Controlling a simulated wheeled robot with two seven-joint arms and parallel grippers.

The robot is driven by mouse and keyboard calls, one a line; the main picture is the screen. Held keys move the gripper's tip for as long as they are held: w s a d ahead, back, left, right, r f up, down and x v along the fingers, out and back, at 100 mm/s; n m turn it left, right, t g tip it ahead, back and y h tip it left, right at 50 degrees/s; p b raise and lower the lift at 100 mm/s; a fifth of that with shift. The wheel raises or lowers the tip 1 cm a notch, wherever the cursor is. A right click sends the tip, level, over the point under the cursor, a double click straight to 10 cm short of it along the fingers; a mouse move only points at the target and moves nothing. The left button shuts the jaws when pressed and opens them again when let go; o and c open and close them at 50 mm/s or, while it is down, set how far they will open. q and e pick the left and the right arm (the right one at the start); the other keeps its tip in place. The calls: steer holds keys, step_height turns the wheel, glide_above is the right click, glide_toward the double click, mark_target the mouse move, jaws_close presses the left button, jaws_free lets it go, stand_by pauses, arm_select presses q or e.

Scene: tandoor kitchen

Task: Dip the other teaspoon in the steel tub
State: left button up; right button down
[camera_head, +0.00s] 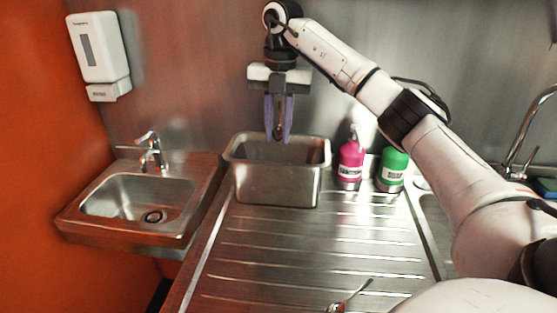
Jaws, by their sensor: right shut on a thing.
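The steel tub (277,187) is an open rectangular metal container at the back of the ribbed drainboard. My right gripper (278,138) points down over the tub, with its purple fingers shut on a small metal teaspoon (279,131). Only a little of this spoon shows between the fingers, and its lower end is around the height of the tub's rim. Whether it is inside the tub is hard to tell. Another teaspoon (352,296) lies on the drainboard at the bottom edge, partly cut off. My left gripper is not in view.
A pink bottle (350,164) and a green bottle (392,170) stand right of the tub. A small sink (100,224) with a tap is at the left, below a white wall dispenser (100,50).

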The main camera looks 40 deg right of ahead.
steer(key=shift+r, duration=2)
